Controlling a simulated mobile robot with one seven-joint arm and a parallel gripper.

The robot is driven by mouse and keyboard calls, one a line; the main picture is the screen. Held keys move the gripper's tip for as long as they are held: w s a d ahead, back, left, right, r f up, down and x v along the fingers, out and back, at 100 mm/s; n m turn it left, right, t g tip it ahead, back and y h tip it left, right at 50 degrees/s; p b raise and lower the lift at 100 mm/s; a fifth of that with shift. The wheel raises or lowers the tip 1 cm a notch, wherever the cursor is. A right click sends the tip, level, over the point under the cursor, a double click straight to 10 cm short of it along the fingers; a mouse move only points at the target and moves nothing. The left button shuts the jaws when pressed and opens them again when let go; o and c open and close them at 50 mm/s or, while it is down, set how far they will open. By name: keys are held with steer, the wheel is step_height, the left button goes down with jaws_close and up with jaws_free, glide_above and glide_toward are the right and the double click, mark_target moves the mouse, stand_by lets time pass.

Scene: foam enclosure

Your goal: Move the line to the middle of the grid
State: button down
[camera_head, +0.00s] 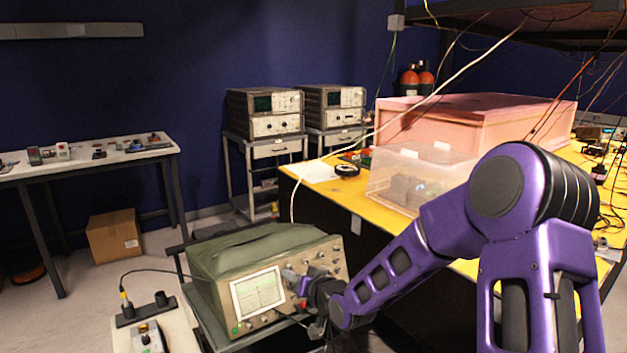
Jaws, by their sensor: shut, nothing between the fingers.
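An olive-green oscilloscope (262,278) stands on a cart in the lower middle of the head view. Its pale green screen (259,293) carries a grid; a line on it is too faint to place exactly. The control panel (322,262) with knobs lies to the right of the screen. My purple arm reaches in from the right, and my gripper (299,284) is at the panel, just right of the screen. The gripper is shut with nothing held. Its fingertips are small and dark here, and I cannot tell whether they touch a knob. The arm's end hides the lower right of the panel.
A small device (148,338) with a cable sits on a bench at lower left. A yellow-topped table (322,195) with a clear plastic box (418,178) and a pink foam enclosure (470,125) stands behind my arm. A cardboard box (114,236) lies on the floor at left.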

steer(key=shift+w+d+b, duration=0.25)
steer(key=shift+d+b, duration=0.1)
steer(key=shift+b, duration=0.05)
steer(key=shift+w+d, duration=0.15)
steer(key=shift+d, duration=0.05)
stand_by(0.3)
steer(key=shift+f, duration=0.2)
steer(key=shift+s+f+b, duration=0.25)
steer(key=shift+b, duration=0.05)
steer(key=p+v, duration=0.2)
steer(key=v, duration=0.4)
steer(key=shift+p, duration=0.35)
